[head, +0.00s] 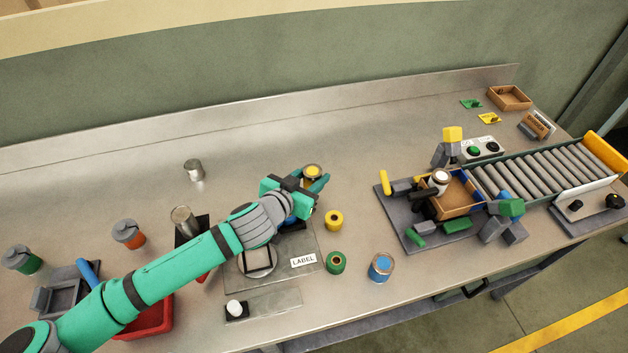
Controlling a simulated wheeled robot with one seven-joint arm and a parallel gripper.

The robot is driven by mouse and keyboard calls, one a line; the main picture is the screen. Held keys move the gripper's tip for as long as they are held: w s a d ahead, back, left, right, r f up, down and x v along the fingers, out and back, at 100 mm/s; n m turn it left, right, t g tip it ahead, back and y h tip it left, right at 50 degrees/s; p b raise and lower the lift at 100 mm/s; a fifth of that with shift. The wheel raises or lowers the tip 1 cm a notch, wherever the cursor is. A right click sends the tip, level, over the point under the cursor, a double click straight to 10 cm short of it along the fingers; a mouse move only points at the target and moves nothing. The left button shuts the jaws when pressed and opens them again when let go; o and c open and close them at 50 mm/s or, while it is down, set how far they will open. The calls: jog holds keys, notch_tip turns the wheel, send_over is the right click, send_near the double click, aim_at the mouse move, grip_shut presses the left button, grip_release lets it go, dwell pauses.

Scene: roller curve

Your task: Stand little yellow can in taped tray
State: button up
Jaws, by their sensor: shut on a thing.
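The little yellow can (313,171) has a pale metal rim and a yellow band. It is at the far side of my gripper (316,183), whose teal fingers are shut on it; the fingers partly hide it. My gripper is above the left-centre of the steel bench. A brown tray with blue along its edges (461,210) sits in the grey fixture at the right, well apart from my gripper. A white-topped can stands in its back left part. I cannot clearly make out tape on this tray.
A roller conveyor (545,172) runs right from the fixture. A yellow spool (334,220), a green spool (336,263) and a blue can (381,268) stand right of my arm. Another brown tray (509,97) is at the back right. The back middle of the bench is clear.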

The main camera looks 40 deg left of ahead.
jog(key=shift+w+f, duration=0.2)
jog(key=shift+f, duration=0.1)
jog(key=f, duration=0.3)
jog(key=shift+w+a+f, duration=0.1)
jog(key=shift+w, duration=0.3)
jog(key=shift+s+a, duration=0.1)
jog(key=shift+s, duration=0.25)
jog(key=shift+f, duration=0.1)
jog(key=o, duration=1.2)
jog(key=shift+c, duration=0.2)
